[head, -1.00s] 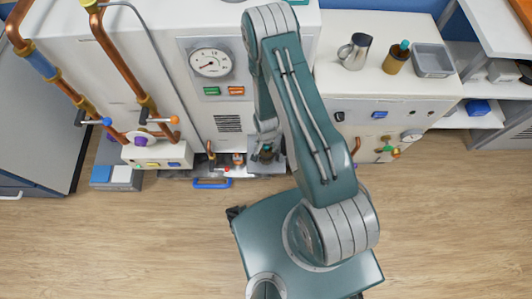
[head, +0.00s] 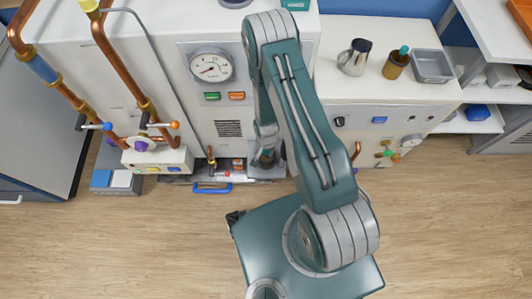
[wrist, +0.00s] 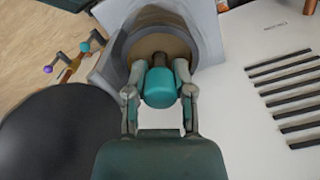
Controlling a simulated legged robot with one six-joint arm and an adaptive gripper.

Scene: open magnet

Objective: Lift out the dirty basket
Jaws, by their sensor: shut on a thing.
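In the wrist view, my gripper (wrist: 160,90) is shut on a teal rounded handle (wrist: 160,87), one finger on each side. The handle sits in front of a round grey housing (wrist: 119,46) with a tan inside. I take the handle to be part of the basket, but the basket's body is not visible, and I cannot tell how far it sits inside. In the head view, my gripper (head: 265,158) is low by the front of the white cabinet, partly hidden by my arm.
A white cabinet carries a dial (head: 211,66), copper pipes (head: 119,55) and a blue handle (head: 212,188) low down. A metal jug (head: 354,57), a brown pot (head: 396,64) and a grey tray (head: 432,66) stand on the right counter. The wooden floor (head: 120,245) in front is clear.

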